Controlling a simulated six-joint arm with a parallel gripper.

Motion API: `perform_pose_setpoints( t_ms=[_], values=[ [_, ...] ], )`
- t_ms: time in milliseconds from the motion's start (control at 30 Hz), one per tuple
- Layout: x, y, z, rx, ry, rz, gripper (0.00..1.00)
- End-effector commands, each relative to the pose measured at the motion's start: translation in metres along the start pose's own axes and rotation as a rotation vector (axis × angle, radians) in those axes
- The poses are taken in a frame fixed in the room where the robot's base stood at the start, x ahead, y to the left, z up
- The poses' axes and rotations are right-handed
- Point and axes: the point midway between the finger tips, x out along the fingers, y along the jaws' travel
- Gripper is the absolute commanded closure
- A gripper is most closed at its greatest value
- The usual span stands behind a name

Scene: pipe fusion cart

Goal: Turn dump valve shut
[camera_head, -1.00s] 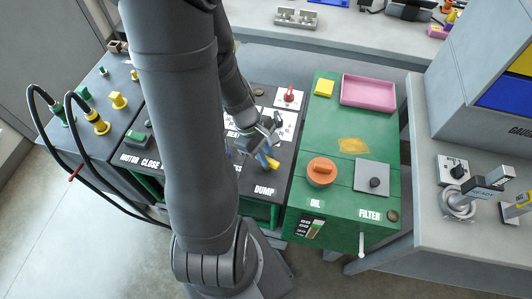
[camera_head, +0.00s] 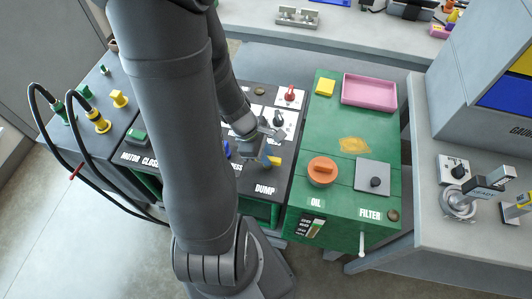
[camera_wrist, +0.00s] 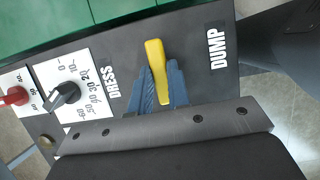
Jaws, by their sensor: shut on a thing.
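The dump valve's yellow handle (camera_wrist: 156,68) stands on the dark panel beside the DUMP label (camera_wrist: 217,48) in the wrist view. Its long axis runs almost up and down in that picture, with a slight tilt. My gripper (camera_wrist: 161,84) is shut on the handle, with a blue finger on each side. The handle's lower part lies between the fingers, and its mount is hidden. In the head view, the yellow handle (camera_head: 275,160) shows just beyond my gripper (camera_head: 264,156), above the DUMP label.
A black pointer knob on a white dial (camera_wrist: 62,95) and a red knob (camera_wrist: 14,96) are to the left in the wrist view. In the head view, a green cabinet (camera_head: 330,190) with an orange oil cap (camera_head: 322,170) stands to the right.

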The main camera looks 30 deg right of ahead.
Motion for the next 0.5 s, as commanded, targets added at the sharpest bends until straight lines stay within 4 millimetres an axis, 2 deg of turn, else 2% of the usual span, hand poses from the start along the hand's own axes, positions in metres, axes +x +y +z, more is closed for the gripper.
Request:
perform_pose_setpoints(
  t_ms=[133,167,267,500],
  values=[
    [-0.0002,0.0004,0.0001,-0.002,0.0,0.001,1.0],
    [-0.0002,0.0004,0.0001,-0.002,0.0,0.001,0.8],
    [-0.0001,0.0003,0.0001,-0.001,0.0,0.001,0.62],
    [-0.0001,0.0002,0.0,0.0,0.0,0.0,0.62]
  ],
)
